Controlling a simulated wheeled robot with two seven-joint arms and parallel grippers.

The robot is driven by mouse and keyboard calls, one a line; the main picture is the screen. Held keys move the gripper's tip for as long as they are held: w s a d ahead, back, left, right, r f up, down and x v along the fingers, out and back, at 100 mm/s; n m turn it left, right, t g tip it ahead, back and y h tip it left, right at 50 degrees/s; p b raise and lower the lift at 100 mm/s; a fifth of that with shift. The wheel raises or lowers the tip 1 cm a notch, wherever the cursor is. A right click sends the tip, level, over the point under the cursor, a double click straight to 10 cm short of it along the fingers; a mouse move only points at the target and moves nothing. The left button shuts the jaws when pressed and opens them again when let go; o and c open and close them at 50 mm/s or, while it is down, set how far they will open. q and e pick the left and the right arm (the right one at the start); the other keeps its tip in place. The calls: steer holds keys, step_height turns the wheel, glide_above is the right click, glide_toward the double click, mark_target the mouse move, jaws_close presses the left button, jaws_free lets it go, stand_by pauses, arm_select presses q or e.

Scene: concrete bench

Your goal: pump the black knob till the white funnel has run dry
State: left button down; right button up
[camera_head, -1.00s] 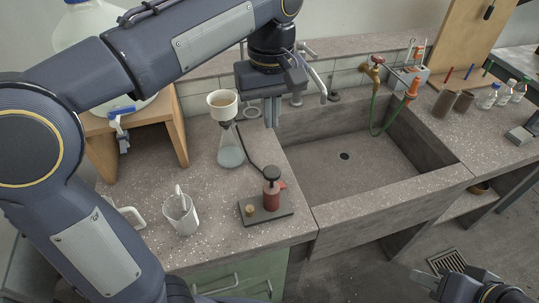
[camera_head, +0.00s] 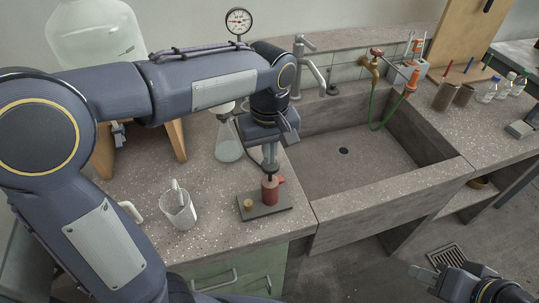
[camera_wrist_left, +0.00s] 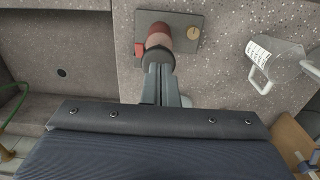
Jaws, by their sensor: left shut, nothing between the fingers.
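The hand pump is a red cylinder (camera_head: 270,192) on a dark base plate (camera_head: 252,212), at the left of the sink. My left gripper (camera_head: 270,172) is shut and empty, pointing down right over the pump top. The black knob (camera_wrist_left: 157,54) shows in the left wrist view just beyond the fingertips; I cannot tell whether they touch it. The white funnel (camera_head: 226,108) sits on the conical flask (camera_head: 229,150); my left arm hides its rim and contents. The flask holds some cloudy liquid. My right gripper (camera_head: 424,274) is low at the right, away from the bench.
A beaker (camera_head: 178,212) stands left of the pump. The sink (camera_head: 390,195) with taps (camera_head: 376,66) lies to the right. A large glass bottle (camera_head: 98,35) on a wooden stand is at the back left. A gauge (camera_head: 238,20) stands behind my arm.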

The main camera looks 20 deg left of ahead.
mark_target(269, 169)
arm_select(q)
steer(key=shift+f, duration=0.45)
steer(key=shift+f, duration=0.1)
step_height(269, 169, down, 4)
steer(key=b, duration=0.2)
steer(key=shift+b, duration=0.3)
steer(key=shift+s, duration=0.1)
